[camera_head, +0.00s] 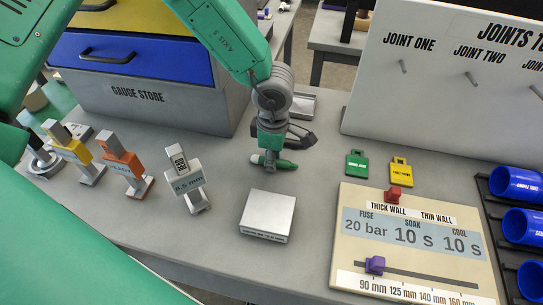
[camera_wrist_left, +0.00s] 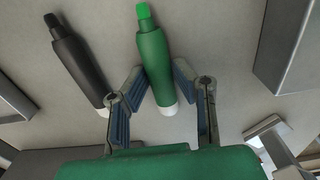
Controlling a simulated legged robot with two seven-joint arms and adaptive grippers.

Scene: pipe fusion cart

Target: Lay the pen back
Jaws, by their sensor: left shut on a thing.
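The green pen (camera_head: 286,165) is at my left gripper (camera_head: 270,154), just above or on the grey bench top; I cannot tell which. In the left wrist view the green pen (camera_wrist_left: 154,52), with a bright green tip and a pale end, lies between the two fingers of the left gripper (camera_wrist_left: 158,80). The gripper is shut on it. My right gripper is not in view.
A silver block (camera_head: 268,215) stands in front of the gripper. Upright gauges (camera_head: 188,180) stand to the left, before the gauge store (camera_head: 150,95). Green (camera_head: 357,163) and yellow (camera_head: 401,171) tags, a settings board (camera_head: 410,235) and blue pipes (camera_head: 520,184) are to the right.

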